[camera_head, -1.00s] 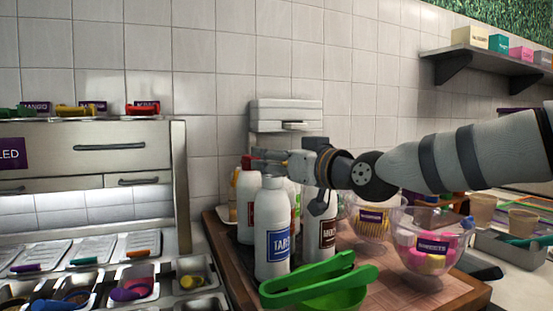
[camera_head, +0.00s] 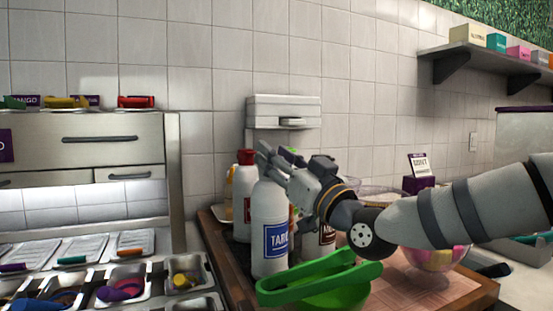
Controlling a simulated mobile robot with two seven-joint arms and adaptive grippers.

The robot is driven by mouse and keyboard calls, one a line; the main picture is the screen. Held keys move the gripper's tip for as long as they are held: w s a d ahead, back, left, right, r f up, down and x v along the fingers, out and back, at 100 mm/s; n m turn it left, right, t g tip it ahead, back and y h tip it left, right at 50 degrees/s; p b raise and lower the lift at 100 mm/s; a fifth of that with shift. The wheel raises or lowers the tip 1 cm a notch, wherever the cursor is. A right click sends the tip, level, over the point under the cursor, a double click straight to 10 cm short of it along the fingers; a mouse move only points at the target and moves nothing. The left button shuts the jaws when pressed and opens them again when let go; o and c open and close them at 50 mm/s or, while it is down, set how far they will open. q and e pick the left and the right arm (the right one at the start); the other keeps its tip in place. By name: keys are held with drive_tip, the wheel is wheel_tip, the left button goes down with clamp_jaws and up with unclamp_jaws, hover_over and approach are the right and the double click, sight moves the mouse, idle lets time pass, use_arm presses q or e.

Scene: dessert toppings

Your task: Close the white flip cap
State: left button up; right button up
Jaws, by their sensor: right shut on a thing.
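A white bottle with a blue label (camera_head: 270,228) stands upright at the left front of the wooden board. Its white flip cap is at the top, mostly hidden by my fingers, so I cannot tell its exact position. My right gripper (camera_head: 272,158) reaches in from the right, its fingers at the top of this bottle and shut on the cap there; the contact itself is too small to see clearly. A bottle with a red cap (camera_head: 245,157) stands just behind, and a brown-labelled bottle (camera_head: 327,232) stands to the right, partly covered by my gripper. My left gripper is not in view.
Green tongs (camera_head: 318,278) lie over a green bowl in front of the bottles. A clear bowl of pink and yellow pieces (camera_head: 440,258) sits right, partly behind my arm. Metal topping trays (camera_head: 128,285) are at left. A white dispenser (camera_head: 284,111) hangs on the wall.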

drive_tip(key=o, duration=1.2)
drive_tip(key=shift+f, duration=0.15)
drive_tip(key=v, duration=1.2)
